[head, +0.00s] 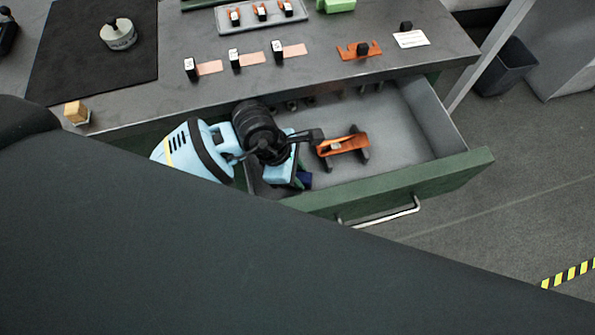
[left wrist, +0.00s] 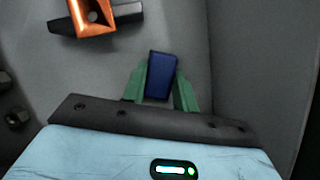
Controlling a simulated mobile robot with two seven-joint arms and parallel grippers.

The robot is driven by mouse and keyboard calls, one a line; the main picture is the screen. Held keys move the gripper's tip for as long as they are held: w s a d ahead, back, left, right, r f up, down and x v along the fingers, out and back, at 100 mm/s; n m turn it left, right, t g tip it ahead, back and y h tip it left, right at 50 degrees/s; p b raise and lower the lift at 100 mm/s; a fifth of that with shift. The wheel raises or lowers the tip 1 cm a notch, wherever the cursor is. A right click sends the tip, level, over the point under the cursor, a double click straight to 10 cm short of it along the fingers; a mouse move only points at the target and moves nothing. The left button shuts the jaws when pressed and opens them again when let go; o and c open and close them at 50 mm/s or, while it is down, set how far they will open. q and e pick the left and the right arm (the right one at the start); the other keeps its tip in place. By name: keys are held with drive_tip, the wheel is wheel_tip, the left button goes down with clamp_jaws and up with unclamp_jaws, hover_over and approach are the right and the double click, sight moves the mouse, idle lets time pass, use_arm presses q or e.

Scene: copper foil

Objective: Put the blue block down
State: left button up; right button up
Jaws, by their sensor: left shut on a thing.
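My left gripper (head: 299,181) reaches down into the open drawer. In the left wrist view, its green fingers (left wrist: 161,92) are shut on the blue block (left wrist: 161,75), one finger on each side. Only a small part of the blue block (head: 306,179) shows in the head view, beside the gripper near the drawer's front wall. I cannot tell whether the block touches the drawer floor. My right gripper is not in view.
The open drawer (head: 400,165) has a green front (head: 430,180) with a metal handle. An orange part (head: 343,144) on black supports lies right of the gripper; it also shows in the left wrist view (left wrist: 92,14). The drawer's right side is clear.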

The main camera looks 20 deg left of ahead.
use_arm(q)
drive_tip(key=shift+f, duration=0.1)
drive_tip(key=o, duration=1)
drive_tip(key=shift+c, duration=0.2)
drive_tip(key=p+v, duration=0.1)
drive_tip(key=v, duration=1.1)
drive_tip(key=shift+d, duration=0.1)
